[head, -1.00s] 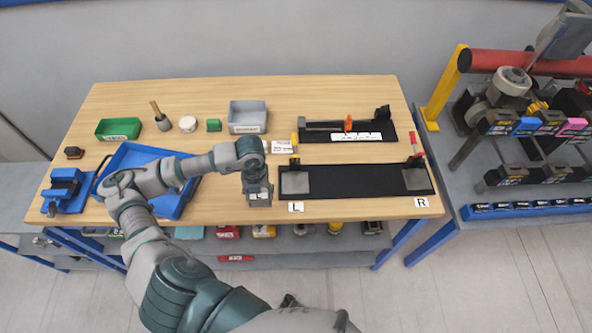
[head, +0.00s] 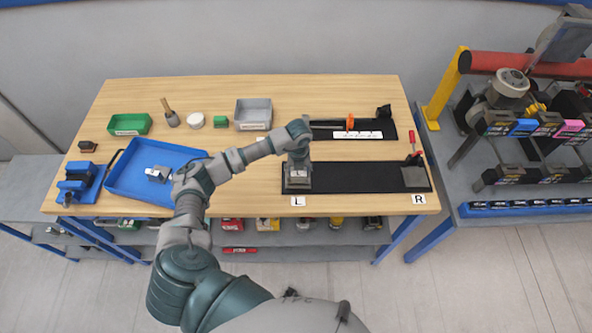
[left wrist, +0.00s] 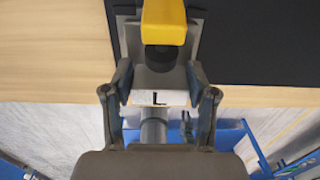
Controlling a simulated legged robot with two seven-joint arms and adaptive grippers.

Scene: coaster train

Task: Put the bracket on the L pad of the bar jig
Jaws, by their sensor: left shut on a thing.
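The black bar jig (head: 352,178) lies along the front right of the table, with the L label (head: 297,201) at its left end and the R label (head: 419,198) at its right. My left gripper (head: 297,180) is over the L pad, which it mostly hides. In the left wrist view, my left gripper (left wrist: 159,80) is shut on a grey piece (left wrist: 160,82), apparently the bracket, beside the yellow clamp handle (left wrist: 163,22) and above the L label (left wrist: 158,98). I cannot tell whether the bracket touches the pad. My right gripper is not in view.
A blue tray (head: 118,178) at the left holds a grey metal part (head: 158,174). A grey bin (head: 252,113), a green bin (head: 130,123) and a second black fixture (head: 320,131) stand behind.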

